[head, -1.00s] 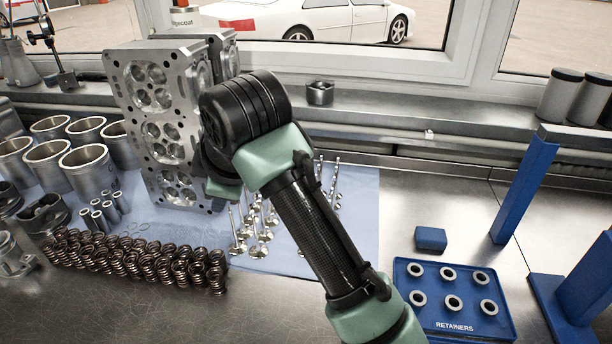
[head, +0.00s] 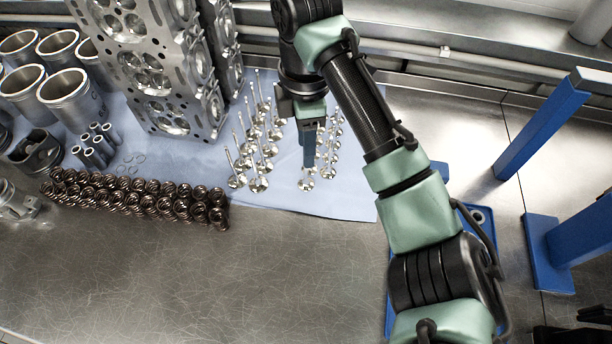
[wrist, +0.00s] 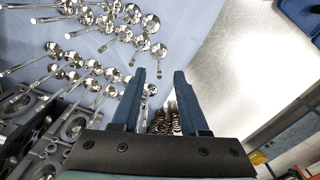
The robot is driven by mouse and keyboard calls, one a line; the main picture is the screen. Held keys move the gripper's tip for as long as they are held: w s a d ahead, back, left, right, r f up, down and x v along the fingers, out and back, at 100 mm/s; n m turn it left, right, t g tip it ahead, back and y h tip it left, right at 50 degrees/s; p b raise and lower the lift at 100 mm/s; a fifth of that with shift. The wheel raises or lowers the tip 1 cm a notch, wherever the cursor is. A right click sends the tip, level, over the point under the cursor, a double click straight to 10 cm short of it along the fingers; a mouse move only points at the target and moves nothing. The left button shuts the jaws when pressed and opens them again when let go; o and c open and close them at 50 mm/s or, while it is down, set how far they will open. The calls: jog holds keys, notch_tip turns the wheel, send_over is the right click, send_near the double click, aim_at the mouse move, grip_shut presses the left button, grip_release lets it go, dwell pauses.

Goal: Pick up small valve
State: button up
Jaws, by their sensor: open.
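Several small silver valves (head: 333,145) stand heads-down in a group at the right of the blue cloth. Larger valves (head: 258,184) stand to their left. In the head view my gripper (head: 309,165) points down at the small group, in front of part of it, with a small valve head (head: 306,185) just below its tips. In the wrist view my gripper (wrist: 160,75) has its two blue fingers apart, with nothing visibly clamped. Valves (wrist: 130,35) show beyond and left of the fingers; a shiny valve head (wrist: 149,90) shows beside the left finger, its depth unclear.
The cylinder head (head: 165,75) stands left of the valves. Copper-coloured springs (head: 140,196) lie at the front left, with cylinder liners (head: 70,95) behind. A blue tray (head: 480,215) is partly hidden by my arm. The front bench (head: 220,275) is clear.

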send_over(306, 181)
jog(key=shift+w+f, duration=0.15)
jog(key=shift+f, duration=2.5)
grip_shut()
